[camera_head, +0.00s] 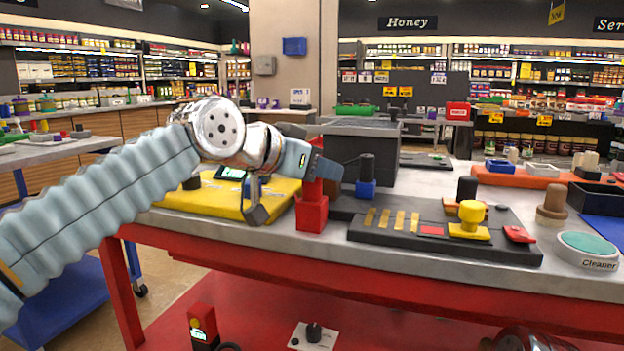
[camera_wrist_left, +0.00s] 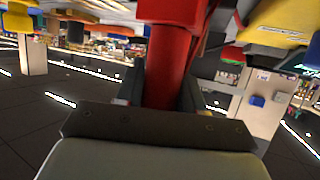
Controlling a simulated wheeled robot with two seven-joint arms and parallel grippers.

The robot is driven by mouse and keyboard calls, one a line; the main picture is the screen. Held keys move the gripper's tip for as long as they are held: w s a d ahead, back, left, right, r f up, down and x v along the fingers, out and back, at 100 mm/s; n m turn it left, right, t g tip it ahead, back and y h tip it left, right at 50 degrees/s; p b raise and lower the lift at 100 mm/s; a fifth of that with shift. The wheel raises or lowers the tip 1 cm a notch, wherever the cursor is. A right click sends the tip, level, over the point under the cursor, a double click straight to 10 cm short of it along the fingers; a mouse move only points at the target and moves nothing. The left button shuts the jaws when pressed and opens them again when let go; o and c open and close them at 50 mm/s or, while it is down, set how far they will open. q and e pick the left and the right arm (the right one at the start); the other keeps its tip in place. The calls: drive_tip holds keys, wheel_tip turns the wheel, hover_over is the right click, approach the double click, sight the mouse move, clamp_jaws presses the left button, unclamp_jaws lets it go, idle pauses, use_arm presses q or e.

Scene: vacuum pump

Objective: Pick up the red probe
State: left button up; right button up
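The red probe (camera_head: 311,212) stands upright near the front edge of the table, with a square red base and a narrower shaft. My left gripper (camera_head: 327,168) reaches in from the left, level with the upper shaft. In the left wrist view the red shaft (camera_wrist_left: 167,70) runs between the two dark fingers (camera_wrist_left: 163,92), with no clear gap on either side, so the gripper looks shut on it. The base appears to be at table height; I cannot tell if it touches.
A dark panel with a yellow knob (camera_head: 470,215) lies to the right. A blue-based black piece (camera_head: 366,187) and a dark grey box (camera_head: 352,150) stand behind. A round cleaner pad (camera_head: 588,248) sits far right.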

use_arm(q)
drive_tip(key=c, duration=0.5)
